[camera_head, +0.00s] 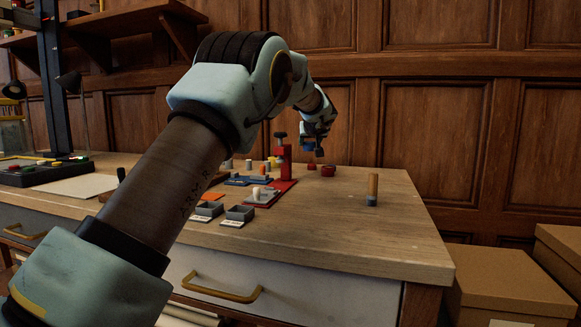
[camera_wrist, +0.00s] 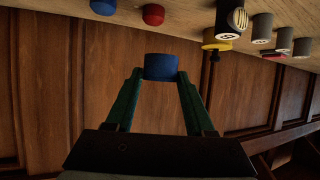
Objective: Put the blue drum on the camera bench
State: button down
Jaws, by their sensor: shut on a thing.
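My gripper (camera_head: 318,147) is raised above the back part of a wooden bench (camera_head: 330,225) in the head view. In the wrist view, my gripper (camera_wrist: 160,78) has its two green fingers shut on the blue drum (camera_wrist: 161,67), a short blue cylinder held at the fingertips. In the head view the drum is small and dark, and its outline is hard to make out. It is held clear of the bench top. No label shows which surface is the camera bench.
A red stand (camera_head: 284,160) and red drums (camera_head: 328,171) are near my gripper. A wooden cylinder (camera_head: 373,188) stands to the right. Small grey trays (camera_head: 240,213) lie nearer. A dark column (camera_head: 55,90) rises at left. The bench's front right is bare; cardboard boxes (camera_head: 505,285) stand beyond.

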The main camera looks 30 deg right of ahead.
aim_at(309, 173)
jog(key=shift+f+b, duration=0.9)
jog(key=shift+f, duration=2.7)
jog(key=shift+f, duration=0.1)
jog(key=shift+c, duration=1.3)
grip_release()
jog(key=shift+r, duration=0.2)
jog(key=b+v, duration=0.2)
jog(key=v, duration=1)
jog(key=shift+f, duration=0.1)
